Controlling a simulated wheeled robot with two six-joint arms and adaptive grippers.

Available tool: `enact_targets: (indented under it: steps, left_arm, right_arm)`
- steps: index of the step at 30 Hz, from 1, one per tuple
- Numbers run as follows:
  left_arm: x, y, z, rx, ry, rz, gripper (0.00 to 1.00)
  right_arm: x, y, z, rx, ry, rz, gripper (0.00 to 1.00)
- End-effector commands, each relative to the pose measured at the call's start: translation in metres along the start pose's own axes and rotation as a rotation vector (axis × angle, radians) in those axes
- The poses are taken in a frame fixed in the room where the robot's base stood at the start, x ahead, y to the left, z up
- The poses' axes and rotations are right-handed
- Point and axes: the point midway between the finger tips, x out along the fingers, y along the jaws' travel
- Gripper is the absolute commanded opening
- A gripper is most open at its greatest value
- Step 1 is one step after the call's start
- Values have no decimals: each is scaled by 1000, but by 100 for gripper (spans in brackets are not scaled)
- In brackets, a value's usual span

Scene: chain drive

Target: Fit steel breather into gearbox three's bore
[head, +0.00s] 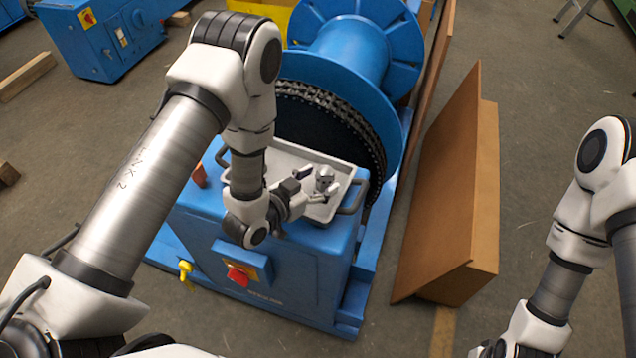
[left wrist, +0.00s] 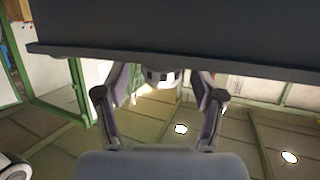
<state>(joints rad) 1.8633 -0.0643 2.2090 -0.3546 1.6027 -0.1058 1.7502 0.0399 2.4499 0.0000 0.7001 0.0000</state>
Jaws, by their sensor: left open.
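The steel breather (head: 325,177) is a small silver part with dark openings, standing in a light grey tray (head: 345,166) on a blue cabinet. My left gripper (head: 319,184) reaches in low over the tray, with its open fingers around the breather. In the left wrist view, the breather (left wrist: 160,76) sits between the spread fingers of the left gripper (left wrist: 161,90), with gaps visible on both sides. My right gripper (head: 490,349) is only partly in the picture at the bottom edge. I cannot make out gearbox three or its bore.
The blue cabinet (head: 300,262) carries a red switch and a yellow fitting. A large blue reel (head: 350,55) with chain stands behind the tray. A brown board (head: 445,200) leans to the right. Another blue machine (head: 95,35) stands back left. The floor between is clear.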

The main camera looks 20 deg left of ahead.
Motion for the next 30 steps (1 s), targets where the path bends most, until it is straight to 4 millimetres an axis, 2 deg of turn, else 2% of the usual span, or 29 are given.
enact_targets:
  steps: [2,3,5,6,9,30]
  left_arm:
    - [0,0,1,-1,-1,0,69]
    - [0,0,1,-1,-1,0,65]
    - [0,0,1,-1,-1,0,44]
    - [0,0,1,-1,-1,0,30]
    - [-1,0,1,-1,-1,0,0]
    - [-2,0,-3,0,-1,0,0]
  right_arm:
    - [1,0,0,0,-1,0,42]
    - [1,0,0,0,-1,0,42]
    - [1,0,0,0,-1,0,42]
    - [1,0,0,0,-1,0,42]
    - [1,0,0,0,-1,0,42]
    - [3,0,0,0,0,0,42]
